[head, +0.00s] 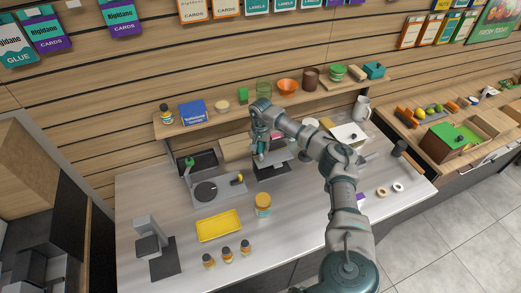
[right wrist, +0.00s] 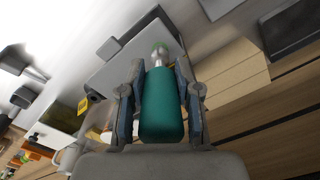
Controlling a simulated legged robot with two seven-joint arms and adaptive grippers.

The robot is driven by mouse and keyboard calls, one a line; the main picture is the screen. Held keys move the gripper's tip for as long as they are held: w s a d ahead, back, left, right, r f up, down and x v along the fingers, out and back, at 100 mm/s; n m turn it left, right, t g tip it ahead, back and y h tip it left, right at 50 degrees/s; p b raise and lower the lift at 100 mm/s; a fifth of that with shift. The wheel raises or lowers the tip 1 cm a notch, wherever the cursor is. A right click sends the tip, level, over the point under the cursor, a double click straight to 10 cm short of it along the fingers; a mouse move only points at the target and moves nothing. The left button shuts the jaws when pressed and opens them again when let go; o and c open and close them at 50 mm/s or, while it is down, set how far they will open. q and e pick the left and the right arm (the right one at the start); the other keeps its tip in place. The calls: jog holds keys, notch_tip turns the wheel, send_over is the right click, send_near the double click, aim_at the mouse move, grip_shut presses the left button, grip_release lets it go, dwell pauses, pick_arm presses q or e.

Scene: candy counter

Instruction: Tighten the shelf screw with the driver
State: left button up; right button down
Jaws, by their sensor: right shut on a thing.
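My right gripper (head: 262,148) is above the back of the counter, just in front of the wooden shelf (head: 235,112). In the right wrist view, my right gripper (right wrist: 160,72) is shut around a teal cylindrical handle (right wrist: 161,112) with a metal shaft pointing away from the palm, which looks like the driver. The driver also shows small and green below the fingers in the head view (head: 261,157). Its far end is hard to make out. I cannot pick out the shelf screw in either view. My left gripper is not in view.
The shelf carries a blue box (head: 193,113), an orange bowl (head: 287,87) and cups. The counter (head: 135,195) holds a yellow tray (head: 219,226), a jar (head: 263,205), small bottles (head: 227,253) and a grey device (head: 152,248). A crate (head: 447,143) stands on the right-hand counter.

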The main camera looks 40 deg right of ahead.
jog(key=shift+r, duration=0.1)
jog(key=shift+r+p, duration=0.55)
jog(key=shift+r, duration=0.1)
jog(key=shift+r, duration=0.15)
notch_tip(320, 180, up, 2)
jog(key=shift+r+p, duration=0.1)
jog(key=shift+p, duration=0.75)
jog(key=shift+r, duration=1)
